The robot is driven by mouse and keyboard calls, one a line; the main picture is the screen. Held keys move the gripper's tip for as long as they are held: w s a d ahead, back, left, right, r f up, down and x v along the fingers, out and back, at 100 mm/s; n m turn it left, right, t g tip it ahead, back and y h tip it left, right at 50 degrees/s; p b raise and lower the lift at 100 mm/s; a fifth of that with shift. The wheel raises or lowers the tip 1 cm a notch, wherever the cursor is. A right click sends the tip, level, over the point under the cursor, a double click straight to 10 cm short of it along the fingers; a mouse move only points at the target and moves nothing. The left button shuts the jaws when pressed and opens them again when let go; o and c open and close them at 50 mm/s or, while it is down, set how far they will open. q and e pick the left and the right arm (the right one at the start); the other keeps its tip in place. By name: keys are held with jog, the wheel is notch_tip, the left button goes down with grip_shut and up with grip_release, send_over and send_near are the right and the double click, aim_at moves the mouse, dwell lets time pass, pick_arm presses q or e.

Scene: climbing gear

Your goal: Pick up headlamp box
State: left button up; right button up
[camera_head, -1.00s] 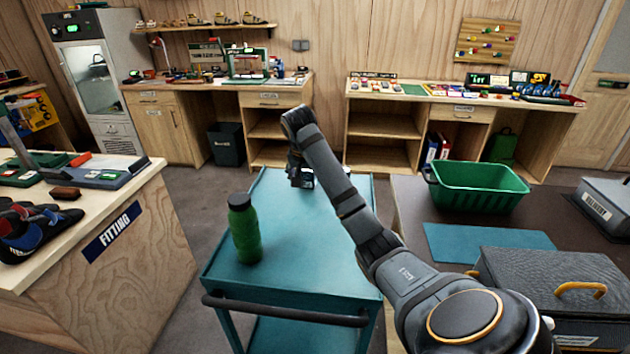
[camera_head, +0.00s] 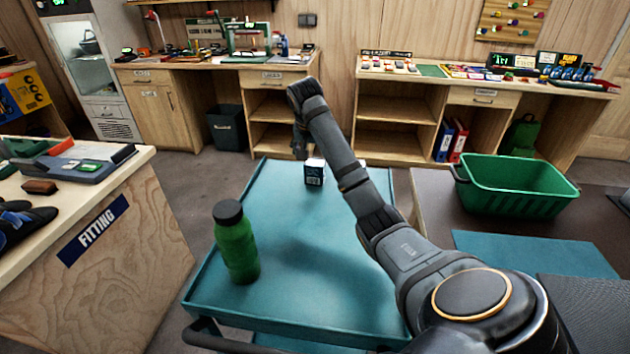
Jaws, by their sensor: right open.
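A small dark box with a pale top, which looks like the headlamp box (camera_head: 314,174), stands on the far part of the teal cart top (camera_head: 300,245). Its printing is too small to read. My right arm reaches across the cart from the lower right. My right gripper (camera_head: 300,150) hangs down from the wrist, just left of the box and slightly higher in the picture. It is open and empty; its fingers are small and dark here, and I cannot tell whether they touch the box. My left gripper is not in view.
A green bottle (camera_head: 236,243) stands on the cart's near left. A small item shows at the cart's far edge, partly behind my arm. A green basket (camera_head: 515,188) stands on the dark table at right. The fitting counter (camera_head: 110,240) is at left. The cart's middle is clear.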

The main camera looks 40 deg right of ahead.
aim_at(316, 170)
jog(key=shift+b+x, duration=0.55)
jog(key=shift+x, duration=0.65)
jog(key=shift+w+d+f+b, duration=0.1)
jog(key=shift+w+f+b, duration=0.1)
jog(key=shift+b, duration=0.15)
jog(key=shift+s+r, duration=0.1)
jog(key=shift+r, duration=0.05)
jog(key=x, duration=0.4)
jog(key=shift+f, duration=0.6)
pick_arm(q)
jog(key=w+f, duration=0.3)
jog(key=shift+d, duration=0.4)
pick_arm(e)
jog(key=c, duration=1.3)
